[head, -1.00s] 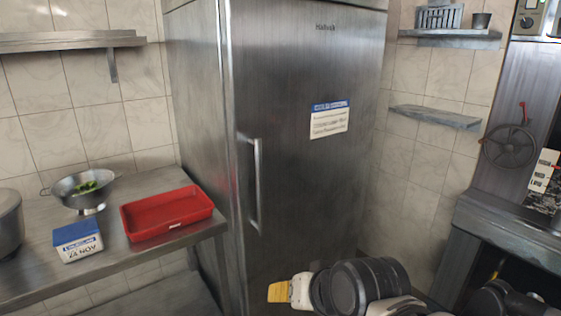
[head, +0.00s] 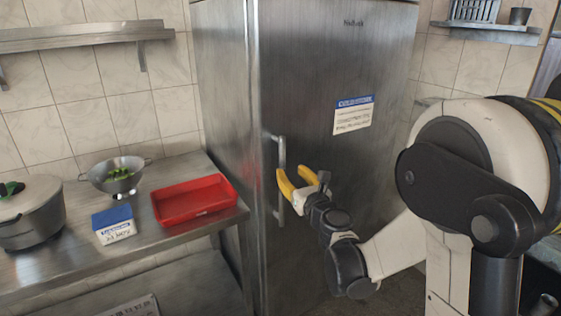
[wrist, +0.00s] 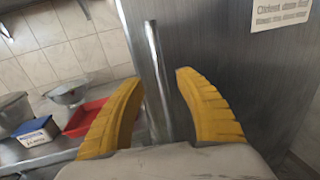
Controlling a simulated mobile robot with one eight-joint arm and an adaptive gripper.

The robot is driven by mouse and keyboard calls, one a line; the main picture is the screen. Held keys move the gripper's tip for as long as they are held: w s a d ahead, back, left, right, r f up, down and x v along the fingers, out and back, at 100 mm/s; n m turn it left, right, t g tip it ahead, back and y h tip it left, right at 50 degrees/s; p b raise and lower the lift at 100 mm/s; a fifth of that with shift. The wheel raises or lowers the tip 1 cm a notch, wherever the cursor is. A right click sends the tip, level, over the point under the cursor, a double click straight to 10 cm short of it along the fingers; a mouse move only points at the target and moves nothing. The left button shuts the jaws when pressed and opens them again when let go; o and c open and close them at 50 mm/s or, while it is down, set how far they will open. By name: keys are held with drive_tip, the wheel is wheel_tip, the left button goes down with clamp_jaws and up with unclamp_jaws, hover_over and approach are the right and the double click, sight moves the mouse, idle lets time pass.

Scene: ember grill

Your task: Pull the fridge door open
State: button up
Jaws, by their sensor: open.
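The fridge door (head: 345,75) is a tall brushed-steel panel, and it looks shut. Its vertical bar handle (head: 281,155) is near the door's left edge. My gripper (head: 292,178) has yellow fingers and is open in front of the handle. In the head view the fingers overlap the lower part of the handle. In the wrist view the handle (wrist: 154,75) runs between the two spread fingers, with gaps on both sides. I cannot tell how far the handle is from the fingertips in depth.
A steel counter (head: 75,275) to the left of the fridge bears a red tray (head: 195,202), a colander (head: 117,176) with greens, a blue-and-white box (head: 113,226) and a lidded pot (head: 32,215). A wall shelf (head: 80,36) hangs above.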

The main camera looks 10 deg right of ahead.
sight(283, 162)
drive_tip(key=w, duration=0.2)
drive_tip(key=w+b, duration=0.1)
drive_tip(key=w, duration=0.2)
drive_tip(key=w+a, duration=0.1)
drive_tip(key=w, duration=0.2)
clamp_jaws()
